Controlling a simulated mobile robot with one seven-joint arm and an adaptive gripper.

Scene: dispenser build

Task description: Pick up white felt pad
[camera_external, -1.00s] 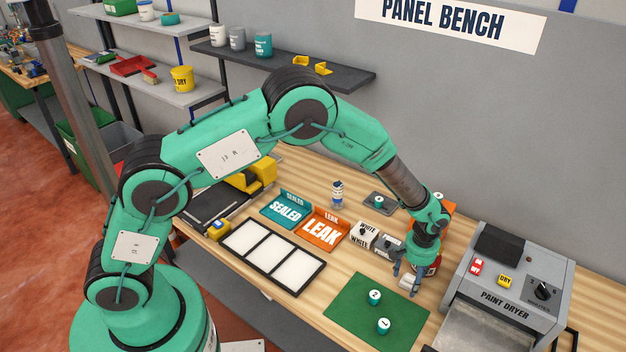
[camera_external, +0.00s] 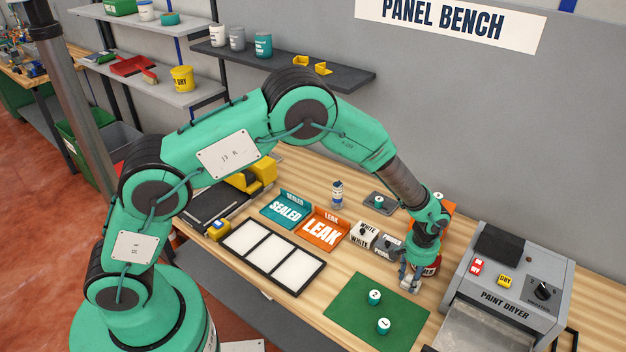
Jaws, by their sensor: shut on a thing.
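My gripper (camera_external: 410,284) is low over the bench, just behind the green mat and left of the paint dryer. Its fingers are shut on a small pale thing, which I take to be the white felt pad. The fingers hide most of it, and its outline is too small to make out. I cannot tell whether it still touches the bench.
The green mat (camera_external: 355,312) bears two green-sided pieces with white tops. The paint dryer (camera_external: 472,285) stands close on the right. White-labelled boxes (camera_external: 362,238), the orange LEAK tray (camera_external: 322,232) and a black-framed white panel tray (camera_external: 306,286) lie to the left.

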